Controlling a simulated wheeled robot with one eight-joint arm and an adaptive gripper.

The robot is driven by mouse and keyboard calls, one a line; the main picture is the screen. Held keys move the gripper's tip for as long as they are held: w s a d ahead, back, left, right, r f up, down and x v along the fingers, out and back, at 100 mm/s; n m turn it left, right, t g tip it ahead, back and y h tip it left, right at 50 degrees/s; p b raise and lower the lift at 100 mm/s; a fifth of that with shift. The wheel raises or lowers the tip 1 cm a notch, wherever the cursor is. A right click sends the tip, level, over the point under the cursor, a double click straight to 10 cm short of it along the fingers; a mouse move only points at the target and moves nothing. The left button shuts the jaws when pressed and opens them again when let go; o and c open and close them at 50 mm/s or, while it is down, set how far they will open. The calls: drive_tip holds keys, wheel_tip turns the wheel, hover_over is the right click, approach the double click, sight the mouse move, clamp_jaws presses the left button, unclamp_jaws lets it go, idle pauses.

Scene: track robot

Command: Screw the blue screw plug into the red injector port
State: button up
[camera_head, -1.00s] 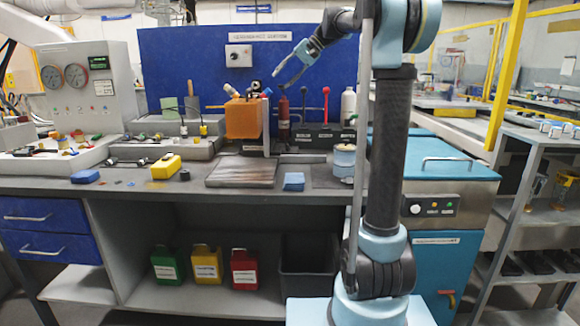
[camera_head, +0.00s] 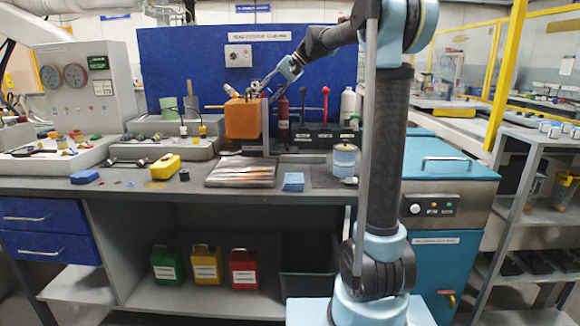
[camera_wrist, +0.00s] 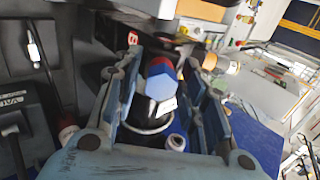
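The blue screw plug (camera_wrist: 163,81) shows in the wrist view as a blue hexagonal head between my two fingers. A red ring (camera_wrist: 158,66), likely the red injector port, shows right against its far edge; I cannot tell how far the plug is seated. My gripper (camera_wrist: 160,60) is open, with a finger on each side of the plug and visible gaps. In the head view my gripper (camera_head: 260,87) is at the top right of the orange block (camera_head: 242,119) and hides the plug there.
A white-and-orange fitting (camera_wrist: 222,64) stands right of my fingers. A dark red bottle (camera_head: 283,118) stands just right of the orange block. Levers, including a red one (camera_head: 326,92), stand farther right. The blue back panel (camera_head: 190,60) is close behind.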

drive_tip(key=shift+d+r, duration=0.1)
drive_tip(key=shift+d, duration=0.05)
idle(0.3)
drive_tip(key=shift+d+r, duration=0.5)
drive_tip(key=shift+r, duration=0.05)
idle(0.4)
drive_tip(key=n, duration=0.4)
drive_tip(key=shift+n, duration=0.3)
drive_tip(key=n, duration=0.7)
drive_tip(key=shift+n, duration=0.3)
